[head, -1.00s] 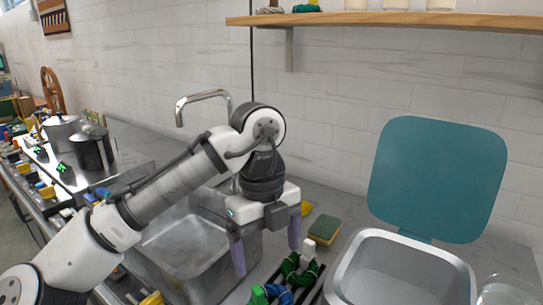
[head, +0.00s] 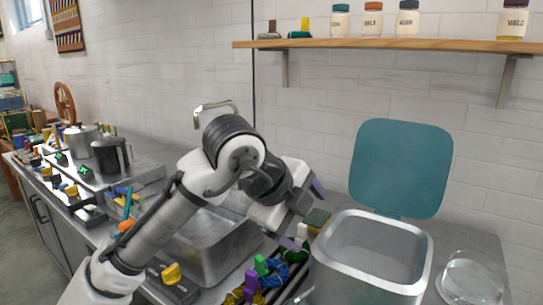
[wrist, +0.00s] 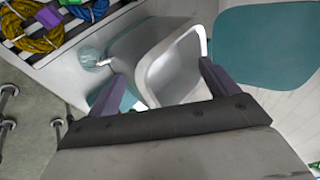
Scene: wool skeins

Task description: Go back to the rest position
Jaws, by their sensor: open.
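My gripper (head: 303,215) is open, with its two purple fingers apart and nothing between them. In the head view it is tilted sideways and points right, between the sink and the open bin (head: 425,285). My arm is bent, with its elbow in front of the tap. In the wrist view my gripper (wrist: 162,86) faces the grey bin (wrist: 152,75), whose rim shows between and beyond the fingers. No finger visibly touches the bin.
The bin's teal lid (head: 402,168) stands up behind it. A rack with coloured skeins (head: 272,272) lies left of the bin, beside the sink (head: 205,250). A sponge (head: 317,218) lies behind. A glass bowl (head: 472,275) stands right. A wooden shelf (head: 400,45) with jars hangs above.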

